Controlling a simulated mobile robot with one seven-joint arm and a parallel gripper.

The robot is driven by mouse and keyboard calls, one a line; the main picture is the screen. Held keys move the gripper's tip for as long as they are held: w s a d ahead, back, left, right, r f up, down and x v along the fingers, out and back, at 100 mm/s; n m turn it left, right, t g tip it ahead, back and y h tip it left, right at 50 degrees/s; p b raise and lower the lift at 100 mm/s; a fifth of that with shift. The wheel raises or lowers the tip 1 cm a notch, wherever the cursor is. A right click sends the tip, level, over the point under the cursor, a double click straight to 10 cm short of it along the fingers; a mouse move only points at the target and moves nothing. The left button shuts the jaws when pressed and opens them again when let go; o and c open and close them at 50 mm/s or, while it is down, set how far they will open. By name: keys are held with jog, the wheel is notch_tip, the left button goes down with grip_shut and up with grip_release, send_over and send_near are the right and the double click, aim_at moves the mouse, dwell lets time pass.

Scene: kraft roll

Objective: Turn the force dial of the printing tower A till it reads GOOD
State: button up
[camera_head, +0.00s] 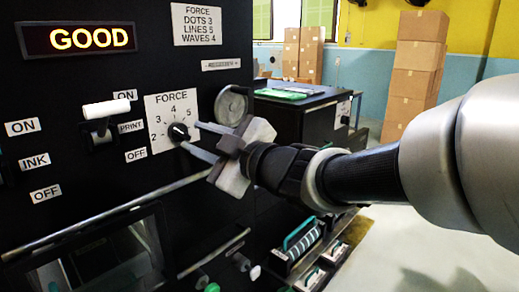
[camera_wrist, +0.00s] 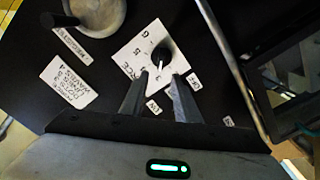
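The force dial (camera_head: 178,132) is a black knob on a white plate marked FORCE, with numbers around it, on the black tower front. The display (camera_head: 76,39) above left of it reads GOOD in lit yellow letters. My gripper (camera_head: 189,136) reaches in from the right, fingers apart, tips close to the knob. In the wrist view, the knob (camera_wrist: 162,52) with its white pointer line lies just beyond the gap between the fingertips (camera_wrist: 161,76). The fingers do not appear closed on it; whether either tip touches it I cannot tell. The exact number pointed at is unclear.
A note plate (camera_head: 205,23) reads DOTS 3, LINES 5, WAVES 4. Left of the dial is a PRINT lever (camera_head: 105,110) with a white handle. A round metal disc (camera_head: 232,105) sits close behind my gripper. A rail (camera_head: 110,217) runs below. Cardboard boxes (camera_head: 413,75) stand far back.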

jog(key=p+v, duration=0.1)
jog(key=v, duration=1)
jog(key=shift+s, duration=0.1)
